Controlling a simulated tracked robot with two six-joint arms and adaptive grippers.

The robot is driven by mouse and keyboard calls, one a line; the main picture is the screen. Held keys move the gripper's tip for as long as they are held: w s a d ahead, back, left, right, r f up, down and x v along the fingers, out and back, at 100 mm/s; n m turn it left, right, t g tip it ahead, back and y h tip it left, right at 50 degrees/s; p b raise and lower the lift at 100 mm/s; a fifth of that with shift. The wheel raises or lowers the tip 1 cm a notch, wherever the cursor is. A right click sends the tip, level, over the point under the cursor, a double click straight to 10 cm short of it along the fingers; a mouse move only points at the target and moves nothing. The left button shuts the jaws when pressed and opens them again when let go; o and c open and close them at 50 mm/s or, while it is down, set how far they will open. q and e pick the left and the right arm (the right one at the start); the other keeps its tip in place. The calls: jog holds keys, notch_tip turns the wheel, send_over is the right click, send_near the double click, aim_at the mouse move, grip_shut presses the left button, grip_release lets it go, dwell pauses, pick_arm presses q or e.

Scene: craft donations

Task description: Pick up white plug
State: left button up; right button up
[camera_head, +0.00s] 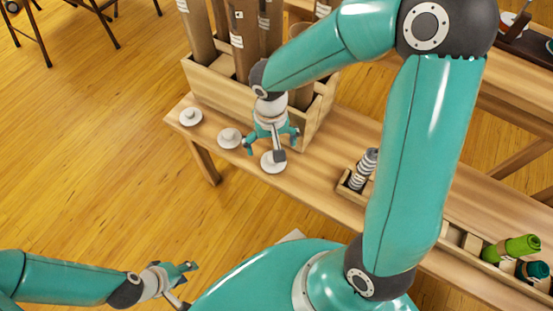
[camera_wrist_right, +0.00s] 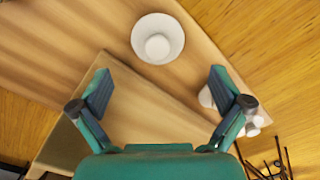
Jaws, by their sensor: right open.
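Three round white plugs with raised centre knobs sit along the table edge in the head view: a left one (camera_head: 190,117), a middle one (camera_head: 229,139) and a right one (camera_head: 272,163). My right gripper (camera_head: 269,146) is open and empty above the right plug, partly covering it. In the right wrist view the nearest plug (camera_wrist_right: 157,38) lies beyond the spread fingertips of the gripper (camera_wrist_right: 159,84), apart from them. The other two plugs show behind the right finger and farther right. My left gripper (camera_head: 186,286) is open and empty, low at the left, away from the table.
A wooden crate (camera_head: 215,91) with tall brown tubes (camera_head: 243,40) stands right behind the plugs. A wooden tray holding a grey ribbed cylinder (camera_head: 364,170) and green rolls (camera_head: 512,248) lies farther right. The table (camera_head: 320,188) has clear wood between the right plug and tray.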

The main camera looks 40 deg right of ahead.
aim_at(268, 165)
jog(key=f, duration=0.1)
jog(key=f+b, duration=0.1)
jog(key=f, duration=0.1)
jog(key=f+b, duration=0.1)
jog(key=f, duration=0.1)
jog(key=shift+s+f, duration=0.15)
jog(key=shift+s, duration=0.15)
jog(key=c, duration=1.2)
